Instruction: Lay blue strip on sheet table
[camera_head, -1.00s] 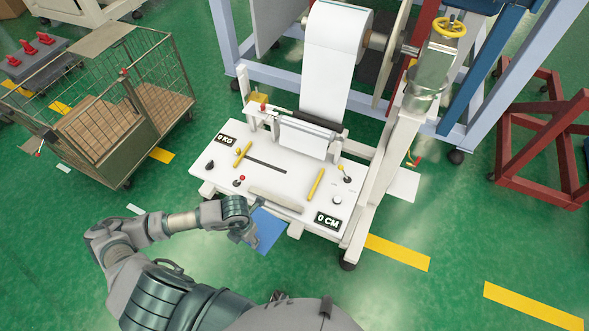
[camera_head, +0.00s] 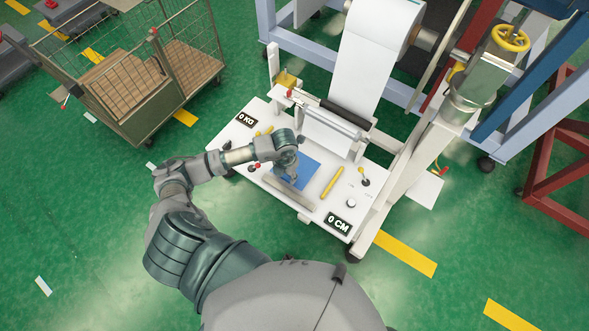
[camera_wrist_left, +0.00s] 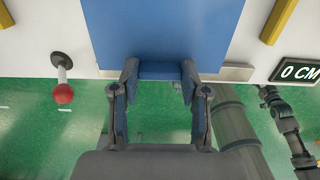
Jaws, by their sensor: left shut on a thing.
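The blue strip (camera_head: 308,171) is over the white sheet table (camera_head: 236,147) in the head view, beyond the table's front bar. My left gripper (camera_head: 291,176) is shut on the strip's near end. In the left wrist view, the strip (camera_wrist_left: 165,25) extends away from between the fingers of the left gripper (camera_wrist_left: 158,72). I cannot tell whether the strip rests on the table or hangs just above it. My right gripper is not in view.
A white sheet roll (camera_head: 385,28) feeds down to a roller (camera_head: 332,124) behind the strip. Yellow bars (camera_head: 332,182) and small levers stand on the table. A wire cart (camera_head: 135,85) is at the left. A beige bar (camera_head: 288,190) runs along the front edge.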

